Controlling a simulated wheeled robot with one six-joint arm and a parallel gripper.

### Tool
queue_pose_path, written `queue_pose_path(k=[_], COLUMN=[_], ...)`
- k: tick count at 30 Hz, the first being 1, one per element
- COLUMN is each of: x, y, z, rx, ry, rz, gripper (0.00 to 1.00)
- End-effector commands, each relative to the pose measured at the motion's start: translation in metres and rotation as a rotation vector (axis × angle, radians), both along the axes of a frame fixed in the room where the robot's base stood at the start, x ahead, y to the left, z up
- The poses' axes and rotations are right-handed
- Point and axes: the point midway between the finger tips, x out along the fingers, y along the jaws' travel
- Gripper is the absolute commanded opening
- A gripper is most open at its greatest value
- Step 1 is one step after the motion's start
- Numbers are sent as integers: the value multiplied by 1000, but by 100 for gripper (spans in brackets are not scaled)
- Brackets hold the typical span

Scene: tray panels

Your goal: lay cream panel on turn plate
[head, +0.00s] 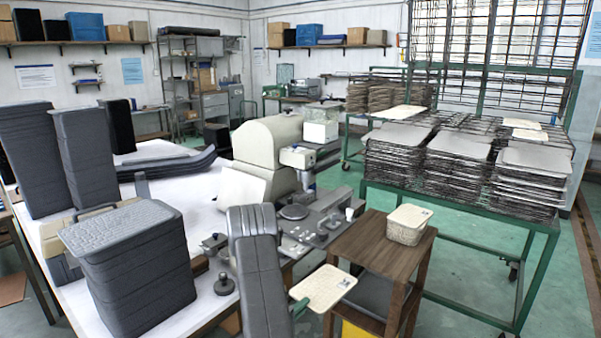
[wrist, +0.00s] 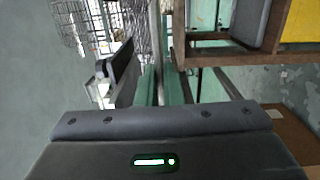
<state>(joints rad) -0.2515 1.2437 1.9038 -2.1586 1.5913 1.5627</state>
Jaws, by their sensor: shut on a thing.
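A cream panel (head: 325,287) with rounded corners and a small dark mark is held out in the air in the head view. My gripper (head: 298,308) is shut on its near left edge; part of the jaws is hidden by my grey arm. The panel looks close to level, left of and below the brown wooden stand. The turn plate appears to be the small grey disc (head: 293,212) on the bench machine, behind the panel and apart from it; nothing is seen lying on it. The wrist view shows my grey wrist housing, and I cannot make out the panel there.
The cream machine (head: 266,150) stands on the white bench, with small parts around the disc. A stack of grey trays (head: 135,270) is at left. A green rack (head: 455,210) with stacked panels is at right.

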Motion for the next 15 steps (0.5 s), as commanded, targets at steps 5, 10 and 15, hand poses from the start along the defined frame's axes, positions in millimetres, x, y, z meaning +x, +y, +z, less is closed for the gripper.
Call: queue_pose_path(k=[5,10,15], x=[-2,-5,-6], y=[-1,2,4], z=[-1,-2,-2], rx=[4,16,20], ry=[4,7,6], rz=[125,205,233], gripper=[0,0,0])
